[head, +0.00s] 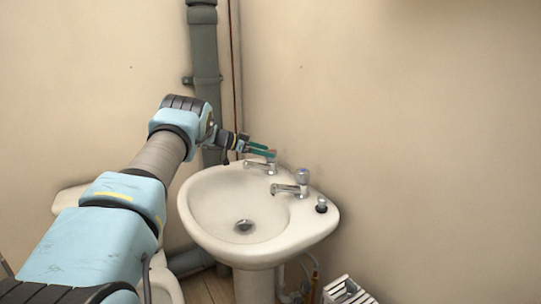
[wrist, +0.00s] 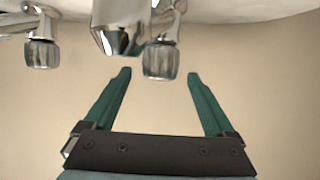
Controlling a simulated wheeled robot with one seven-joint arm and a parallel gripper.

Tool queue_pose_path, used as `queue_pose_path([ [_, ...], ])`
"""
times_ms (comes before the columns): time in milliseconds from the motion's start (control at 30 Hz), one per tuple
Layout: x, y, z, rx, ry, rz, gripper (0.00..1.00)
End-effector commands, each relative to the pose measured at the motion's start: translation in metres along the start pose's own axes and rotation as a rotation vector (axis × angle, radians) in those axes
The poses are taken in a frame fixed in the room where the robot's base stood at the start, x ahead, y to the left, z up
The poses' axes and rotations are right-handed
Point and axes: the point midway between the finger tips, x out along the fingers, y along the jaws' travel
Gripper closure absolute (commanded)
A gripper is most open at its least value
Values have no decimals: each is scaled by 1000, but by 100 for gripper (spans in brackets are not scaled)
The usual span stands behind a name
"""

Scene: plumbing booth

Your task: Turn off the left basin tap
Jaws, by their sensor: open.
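The left basin tap (head: 258,164) is chrome and stands at the back of the white basin (head: 300,236). Its handle is partly hidden by my gripper (head: 262,151) in the head view. In the wrist view, the handle of the left basin tap (wrist: 160,60) shows between the two green fingertips of my gripper (wrist: 158,75), with a gap on each side. My gripper is open and empty. The right basin tap (head: 290,188) stands nearer in the head view, and its handle (wrist: 41,52) is at the upper left in the wrist view.
A black-topped plug or knob (head: 321,205) sits on the basin's right rim. A grey drain pipe (head: 205,75) runs up the wall behind my arm. A white toilet (head: 165,280) is partly hidden at lower left. A white slatted object (head: 345,291) stands low right.

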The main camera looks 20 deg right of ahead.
Motion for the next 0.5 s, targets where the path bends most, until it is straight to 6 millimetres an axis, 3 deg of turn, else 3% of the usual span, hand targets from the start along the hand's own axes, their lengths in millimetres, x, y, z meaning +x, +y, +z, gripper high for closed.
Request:
queue_pose_path([
  [300, -60, 0, 2, 0, 0, -1, 10],
  [500, -76, 0, 1, 0, 0, 0, 10],
])
